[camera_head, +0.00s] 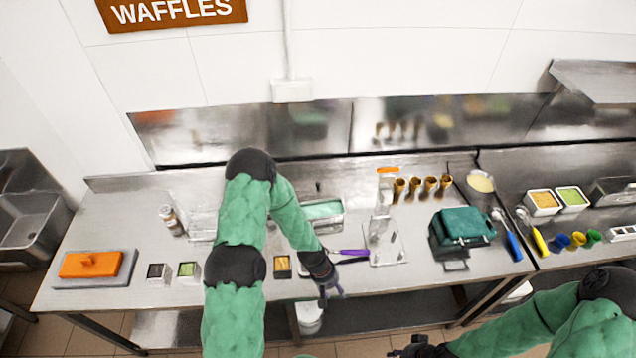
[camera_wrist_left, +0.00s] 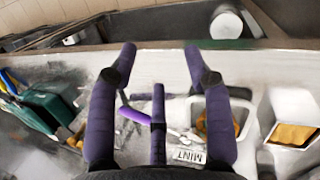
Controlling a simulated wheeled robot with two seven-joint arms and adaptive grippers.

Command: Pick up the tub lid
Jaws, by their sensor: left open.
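I cannot tell for sure which thing is the tub lid. An orange slab with a small raised grip (camera_head: 91,264) lies on a grey board at the left end of the counter. A steel tub with pale green contents (camera_head: 322,209) is behind my left forearm and partly hidden. My left gripper (camera_head: 330,290) is open and empty, over the counter's front edge; in the left wrist view its fingers (camera_wrist_left: 160,52) are spread apart.
A purple-handled tool (camera_head: 350,252) lies beside a clear stand (camera_head: 385,242). A green appliance (camera_head: 461,228) stands to its right. Small topping boxes (camera_head: 189,271) line the front left. Several cones (camera_head: 414,188) stand at the back. A white round container (camera_wrist_left: 227,22) is below the counter.

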